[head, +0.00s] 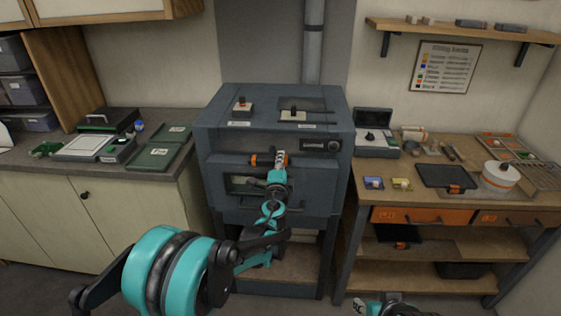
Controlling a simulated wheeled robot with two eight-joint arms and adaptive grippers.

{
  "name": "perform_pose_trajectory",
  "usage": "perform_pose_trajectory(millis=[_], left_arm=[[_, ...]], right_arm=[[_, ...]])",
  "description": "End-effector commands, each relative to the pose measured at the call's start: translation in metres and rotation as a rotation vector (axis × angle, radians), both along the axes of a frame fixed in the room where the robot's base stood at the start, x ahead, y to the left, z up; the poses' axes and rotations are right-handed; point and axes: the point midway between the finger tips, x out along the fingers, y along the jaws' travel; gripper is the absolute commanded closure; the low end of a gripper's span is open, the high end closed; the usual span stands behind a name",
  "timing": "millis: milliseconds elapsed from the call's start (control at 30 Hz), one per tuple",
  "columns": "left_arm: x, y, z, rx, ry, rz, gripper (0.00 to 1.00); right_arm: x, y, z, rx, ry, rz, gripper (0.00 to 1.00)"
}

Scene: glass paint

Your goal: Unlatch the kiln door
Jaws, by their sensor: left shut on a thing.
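The grey kiln (215,145) stands in the middle of the head view. Its front door (312,197) has a small window (245,183) and looks closed. A latch handle with orange ends (254,160) lies across the upper part of the door. My left gripper (276,159) is shut on the latch handle and hides its middle. Part of my right arm's end (385,305) shows at the bottom edge, cut off by the frame; its fingers cannot be made out.
A dial panel (321,146) sits right of the latch. Two small levers stand on the kiln top. A wooden workbench (440,200) with tools and a white pot (500,178) is on the right. A counter (30,165) with green trays is on the left. The floor before the kiln is partly hidden by my arm.

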Motion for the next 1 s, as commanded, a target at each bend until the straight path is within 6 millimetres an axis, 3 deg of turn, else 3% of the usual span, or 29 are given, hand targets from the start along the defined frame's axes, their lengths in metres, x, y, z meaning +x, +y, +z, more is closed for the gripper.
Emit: perform_pose_trajectory(millis=[700, 733, 800, 1000], left_arm=[[-0.0004, -0.0005, -0.0033, 0.076, 0.0, -0.001, 1.0], [-0.0004, -0.0005, -0.0034, 0.076, 0.0, -0.001, 0.75], [-0.0004, -0.0005, -0.0033, 0.075, 0.0, -0.001, 0.59], [-0.0002, -0.0003, -0.0031, 0.074, 0.0, -0.001, 0.59]], right_arm=[[0.0, 0.0, -0.0024, 0.0, 0.0, 0.0, 0.6], [0.0, 0.0, -0.0024, 0.0, 0.0, 0.0, 0.6], [0.0, 0.0, -0.0024, 0.0, 0.0, 0.0, 0.6], [0.0, 0.0, -0.0024, 0.0, 0.0, 0.0, 0.6]])
